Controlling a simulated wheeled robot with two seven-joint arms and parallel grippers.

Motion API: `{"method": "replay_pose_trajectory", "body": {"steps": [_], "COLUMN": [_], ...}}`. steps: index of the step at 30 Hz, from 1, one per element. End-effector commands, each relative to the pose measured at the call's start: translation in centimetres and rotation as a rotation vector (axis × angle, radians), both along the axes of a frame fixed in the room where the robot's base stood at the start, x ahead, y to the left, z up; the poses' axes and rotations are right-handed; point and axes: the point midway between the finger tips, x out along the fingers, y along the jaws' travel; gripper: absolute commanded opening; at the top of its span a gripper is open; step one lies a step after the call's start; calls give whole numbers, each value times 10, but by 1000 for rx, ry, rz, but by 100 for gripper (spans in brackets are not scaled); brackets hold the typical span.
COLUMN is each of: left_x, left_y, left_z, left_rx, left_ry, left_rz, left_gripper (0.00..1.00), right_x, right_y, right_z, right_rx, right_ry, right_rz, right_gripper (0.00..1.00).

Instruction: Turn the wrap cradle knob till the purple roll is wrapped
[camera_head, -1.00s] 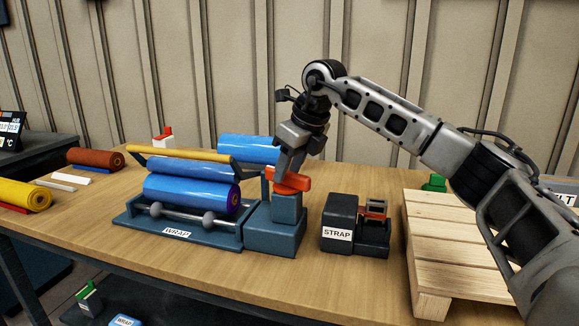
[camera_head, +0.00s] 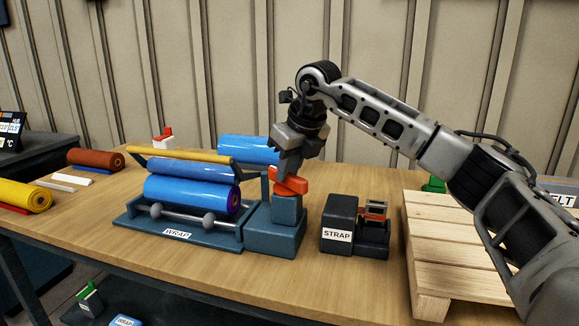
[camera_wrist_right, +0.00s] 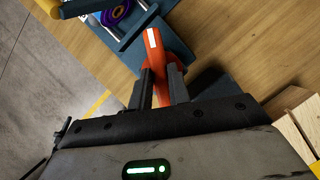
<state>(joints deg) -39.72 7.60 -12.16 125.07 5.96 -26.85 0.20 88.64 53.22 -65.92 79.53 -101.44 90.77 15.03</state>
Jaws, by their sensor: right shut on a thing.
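The wrap cradle (camera_head: 140,221) stands on the table with a "WRAP" label on its front. A roll (camera_head: 190,193) lies on its rods, its side covered in shiny blue film and its end purple; the end also shows in the right wrist view (camera_wrist_right: 117,13). The orange-red knob (camera_head: 291,184) sits on the block at the cradle's right end. My right gripper (camera_head: 283,172) points down from above and is shut on the knob. In the right wrist view the fingers (camera_wrist_right: 160,88) pinch the knob bar (camera_wrist_right: 154,60), which has a white mark. My left gripper is not in view.
A yellow bar (camera_head: 180,155) spans above the roll, and a blue film roll (camera_head: 248,150) lies behind. The strap box (camera_head: 338,220) stands right of the knob, then a wooden pallet (camera_head: 430,245). Yellow (camera_head: 28,197) and brown (camera_head: 95,159) rolls lie left.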

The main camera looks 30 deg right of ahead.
Motion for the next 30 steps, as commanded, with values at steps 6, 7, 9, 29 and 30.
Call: {"method": "replay_pose_trajectory", "body": {"steps": [6, 7, 9, 29, 30], "left_x": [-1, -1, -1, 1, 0], "left_y": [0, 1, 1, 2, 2], "left_z": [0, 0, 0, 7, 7], "left_rx": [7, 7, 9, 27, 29], "left_ry": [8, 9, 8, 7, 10], "left_rz": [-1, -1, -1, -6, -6], "left_gripper": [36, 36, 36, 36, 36], "right_x": [0, 0, 0, 2, 2], "right_y": [2, 2, 3, 6, 6], "right_z": [1, 1, 1, 1, 2], "right_rx": [-1, 0, -1, -1, -1], "right_ry": [0, 0, 0, -1, -1], "right_rz": [-199, -227, -294, -923, -962], "right_gripper": [0, 0, 0, 0, 0]}}
